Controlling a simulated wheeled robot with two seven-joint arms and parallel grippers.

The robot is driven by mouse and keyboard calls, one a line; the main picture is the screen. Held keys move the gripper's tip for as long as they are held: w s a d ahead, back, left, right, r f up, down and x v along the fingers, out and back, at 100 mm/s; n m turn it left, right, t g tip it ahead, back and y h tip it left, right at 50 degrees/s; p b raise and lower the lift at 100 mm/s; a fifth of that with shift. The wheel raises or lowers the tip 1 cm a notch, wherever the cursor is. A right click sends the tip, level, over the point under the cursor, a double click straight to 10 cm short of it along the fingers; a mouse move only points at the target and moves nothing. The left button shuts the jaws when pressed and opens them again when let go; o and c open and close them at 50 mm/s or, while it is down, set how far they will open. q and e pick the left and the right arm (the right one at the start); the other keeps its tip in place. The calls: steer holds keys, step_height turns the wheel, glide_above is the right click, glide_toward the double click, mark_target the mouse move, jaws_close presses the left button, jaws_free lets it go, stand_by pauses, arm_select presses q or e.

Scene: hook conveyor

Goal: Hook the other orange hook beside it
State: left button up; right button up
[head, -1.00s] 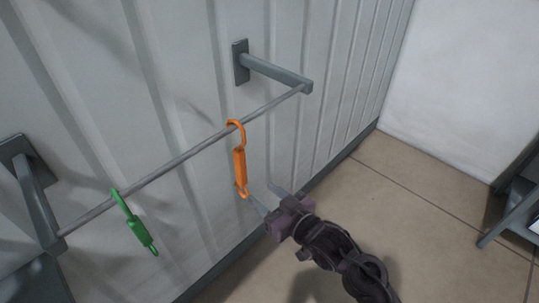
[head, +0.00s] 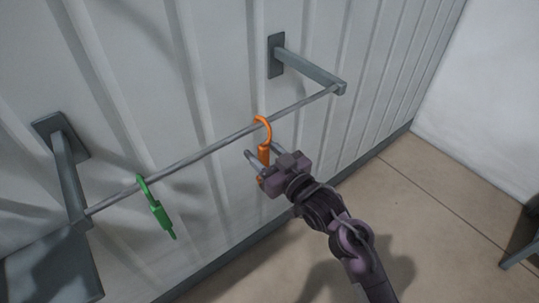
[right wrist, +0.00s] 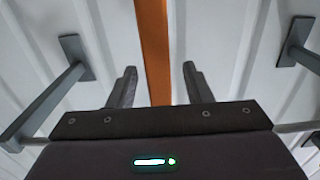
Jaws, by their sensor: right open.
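An orange hook (head: 264,152) hangs from the grey rail (head: 205,151), right of its middle, with its curved top over the bar. My right gripper (head: 262,153) is open at the hook's body, with one finger on each side of it in the head view. The gripper hides the hook's lower part there. In the right wrist view the orange hook (right wrist: 154,50) runs down between the two open fingertips (right wrist: 158,75), with a gap to each. No second orange hook is in view. My left gripper is not in view.
A green hook (head: 158,210) hangs on the rail to the left. Two wall brackets (head: 310,68) hold the rail in front of a ribbed white wall (head: 190,60). The rail between the two hooks is free. A grey surface (head: 50,275) lies at lower left.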

steer(key=shift+c, duration=0.8)
jaws_close()
